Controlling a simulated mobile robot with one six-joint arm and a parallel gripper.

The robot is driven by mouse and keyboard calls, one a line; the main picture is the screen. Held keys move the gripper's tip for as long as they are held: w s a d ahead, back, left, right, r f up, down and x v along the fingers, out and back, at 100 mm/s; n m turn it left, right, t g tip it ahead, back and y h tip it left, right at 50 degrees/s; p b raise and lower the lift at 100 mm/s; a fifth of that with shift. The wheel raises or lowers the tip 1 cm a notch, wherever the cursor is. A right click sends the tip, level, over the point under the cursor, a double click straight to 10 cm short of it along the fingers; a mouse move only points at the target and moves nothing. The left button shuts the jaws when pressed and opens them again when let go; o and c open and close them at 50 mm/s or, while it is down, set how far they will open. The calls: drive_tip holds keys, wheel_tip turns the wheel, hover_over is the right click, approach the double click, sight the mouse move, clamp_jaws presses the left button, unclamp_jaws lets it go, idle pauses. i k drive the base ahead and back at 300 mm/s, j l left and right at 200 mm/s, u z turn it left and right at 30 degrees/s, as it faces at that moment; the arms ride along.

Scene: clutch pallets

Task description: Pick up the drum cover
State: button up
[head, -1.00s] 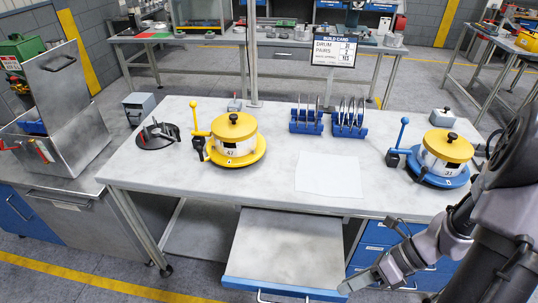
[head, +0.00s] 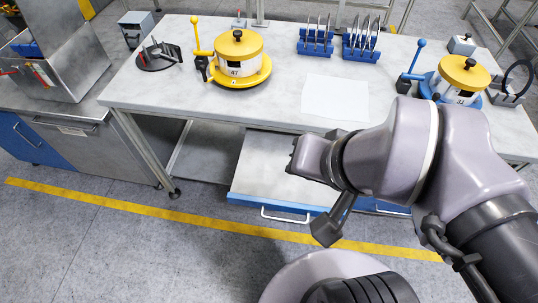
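Two drums with yellow covers and black knobs stand on the workbench in the head view. The left drum cover (head: 235,43) sits on a white drum (head: 238,70) marked 47, on a yellow round base with a yellow lever. The right drum cover (head: 466,70) sits on another white drum (head: 460,95), on a blue base with a blue lever; my arm partly hides that base. What looks like part of my gripper (head: 329,226) hangs in front of the bench, below and apart from both covers. Its fingers cannot be made out clearly.
The workbench (head: 160,90) holds a black stand (head: 160,57) with upright pieces, two blue racks (head: 315,42) of plates and a white sheet (head: 335,97). A drawer or shelf (head: 262,170) sticks out below the bench front. A grey cabinet stands at the left.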

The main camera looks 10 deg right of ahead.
sight(463, 72)
drive_tip(key=z, duration=1.5)
drive_tip(key=i+l+z, duration=0.15)
drive_tip(key=i+z, duration=0.3)
drive_tip(key=i, duration=0.25)
drive_tip(key=i+j+z, duration=0.3)
drive_tip(key=i, duration=0.25)
